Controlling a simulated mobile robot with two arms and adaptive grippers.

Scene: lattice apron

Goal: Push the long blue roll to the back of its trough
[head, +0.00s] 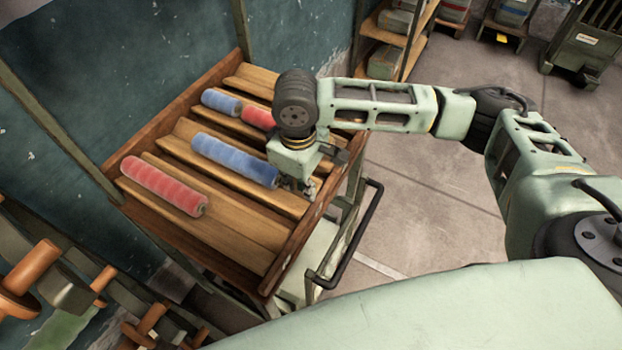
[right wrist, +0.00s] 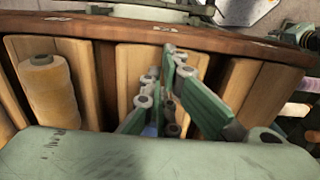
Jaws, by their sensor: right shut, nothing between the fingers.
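The long blue roll (head: 234,160) lies lengthwise in a middle trough of the slanted wooden tray (head: 283,252). Bare trough shows beyond its far end. My right gripper (head: 308,191) is shut and empty, pointing down at the near end of that trough, close to the roll's near end. I cannot tell whether they touch. In the right wrist view the fingers (right wrist: 170,62) are together over the trough floor near the front board. Only a small patch of blue (right wrist: 150,130) shows under them. My left gripper is not in view.
A long red roll (head: 163,186) lies in a trough to the left. A short blue roll (head: 221,102) and a red roll (head: 258,117) lie in troughs farther right. A yellow roll (right wrist: 48,90) lies in a neighbouring trough. A black rail (head: 352,245) runs along the cart's front.

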